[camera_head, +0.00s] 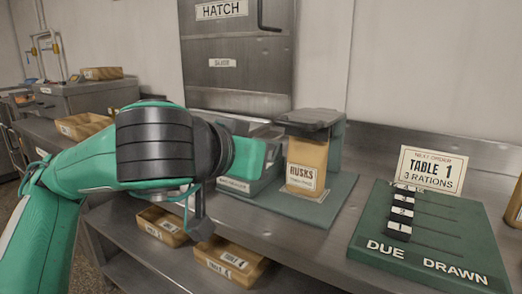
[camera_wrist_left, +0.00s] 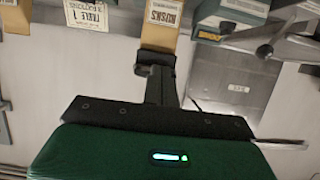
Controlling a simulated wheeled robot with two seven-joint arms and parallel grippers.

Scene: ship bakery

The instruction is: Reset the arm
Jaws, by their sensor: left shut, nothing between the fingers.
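My left arm (camera_head: 95,165) comes in from the left in the head view. Its black wrist joint (camera_head: 160,143) is raised in front of the counter, left of the husks bin (camera_head: 308,160). The fingers of my left gripper are hard to make out there. In the left wrist view my left gripper (camera_wrist_left: 155,70) shows as a narrow dark pair of fingers, shut and empty. That view is upside down, with the husks bin (camera_wrist_left: 160,28) beyond the fingertips. My right gripper is in neither view.
The green order board (camera_head: 430,235), with a "Table 1, 3 rations" sign (camera_head: 432,170) and several dark numbered pieces, lies on the counter at right. Wooden trays (camera_head: 230,262) sit on the lower shelf below my arm. A metal hatch (camera_head: 238,50) is on the back wall.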

